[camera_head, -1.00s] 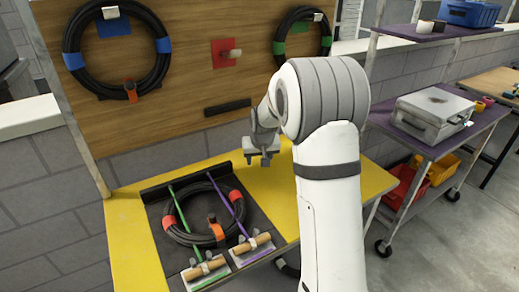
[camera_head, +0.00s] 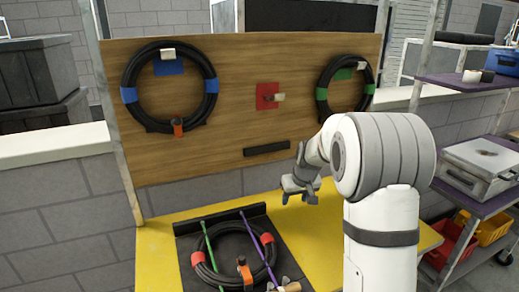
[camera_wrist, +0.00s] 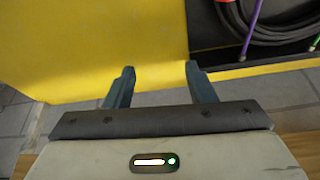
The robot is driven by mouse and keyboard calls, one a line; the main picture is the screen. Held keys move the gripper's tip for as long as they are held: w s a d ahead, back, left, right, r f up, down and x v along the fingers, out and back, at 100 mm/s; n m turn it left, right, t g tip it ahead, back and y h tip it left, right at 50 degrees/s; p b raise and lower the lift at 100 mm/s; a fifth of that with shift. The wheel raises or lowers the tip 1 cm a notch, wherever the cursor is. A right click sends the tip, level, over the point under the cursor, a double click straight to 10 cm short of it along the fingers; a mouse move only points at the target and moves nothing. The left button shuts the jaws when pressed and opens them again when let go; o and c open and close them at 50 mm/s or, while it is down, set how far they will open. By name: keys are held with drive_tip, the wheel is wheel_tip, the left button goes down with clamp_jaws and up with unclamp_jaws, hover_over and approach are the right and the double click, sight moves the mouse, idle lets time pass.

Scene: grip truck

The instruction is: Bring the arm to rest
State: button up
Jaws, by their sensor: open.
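My gripper (camera_head: 300,197) is at the end of my white and grey arm, in front of the wooden board and above the yellow table (camera_head: 155,262). In the wrist view my gripper (camera_wrist: 159,70) has its two dark fingers well apart, with nothing between them. Yellow surface and grey floor show beyond the fingertips. The fingers touch nothing that I can see.
A black cable coil (camera_head: 202,268) with red bands lies on a dark mat on the table, under green and purple rods. Two coils (camera_head: 213,90) (camera_head: 322,105) hang on the board (camera_head: 230,115). A purple-shelved cart (camera_head: 475,204) stands right.

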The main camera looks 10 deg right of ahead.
drive_tip(key=s+a+r, duration=0.1)
drive_tip(key=s+r, duration=0.3)
drive_tip(key=s, duration=0.4)
drive_tip(key=s+a+r, duration=0.2)
drive_tip(key=s+r, duration=0.1)
drive_tip(key=s, duration=0.4)
drive_tip(key=s+a+m+g, duration=0.1)
drive_tip(key=s, duration=1.8)
drive_tip(key=shift+s+f+m+h, duration=0.25)
drive_tip(key=shift+s+m+h, duration=0.05)
drive_tip(key=shift+s, duration=0.1)
